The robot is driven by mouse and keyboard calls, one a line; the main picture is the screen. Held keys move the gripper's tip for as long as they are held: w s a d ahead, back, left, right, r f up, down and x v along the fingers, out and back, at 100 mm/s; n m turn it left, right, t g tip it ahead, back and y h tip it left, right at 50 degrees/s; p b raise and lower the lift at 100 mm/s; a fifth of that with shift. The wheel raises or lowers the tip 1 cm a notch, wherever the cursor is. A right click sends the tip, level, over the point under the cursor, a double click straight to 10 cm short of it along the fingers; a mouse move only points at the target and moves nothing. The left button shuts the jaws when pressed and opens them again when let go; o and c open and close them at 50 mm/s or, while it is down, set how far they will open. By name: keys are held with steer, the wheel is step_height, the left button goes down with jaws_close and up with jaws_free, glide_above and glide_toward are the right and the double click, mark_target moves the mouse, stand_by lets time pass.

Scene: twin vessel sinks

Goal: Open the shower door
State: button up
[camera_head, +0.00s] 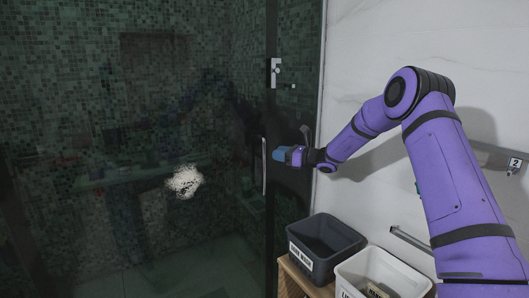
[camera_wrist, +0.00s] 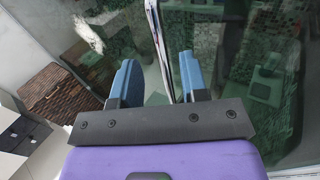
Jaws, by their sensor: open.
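The shower door (camera_head: 150,110) is a large dark glass panel that looks shut, with green mosaic tile showing behind it. Its slim silver vertical handle (camera_head: 264,166) is near the right edge of the glass. My gripper (camera_head: 278,154) is open, with blue fingers pointing left at the handle's height, just right of it in the head view. In the wrist view the handle (camera_wrist: 158,40) runs between the two spread fingers of my gripper (camera_wrist: 157,66), with gaps on both sides. I cannot tell whether the fingertips reach past the bar.
A silver fitting (camera_head: 275,72) sits above the handle on the dark door edge. A dark bin (camera_head: 301,262) and a white bin (camera_head: 345,275) stand below my arm at the lower right. A pale marble wall (camera_head: 365,50) is on the right, with a metal bar (camera_head: 410,240) low down.

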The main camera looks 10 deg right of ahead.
steer(key=x, duration=0.6)
steer(key=shift+w+a, duration=0.25)
steer(key=shift+a, duration=0.1)
steer(key=shift+c, duration=0.3)
jaws_close()
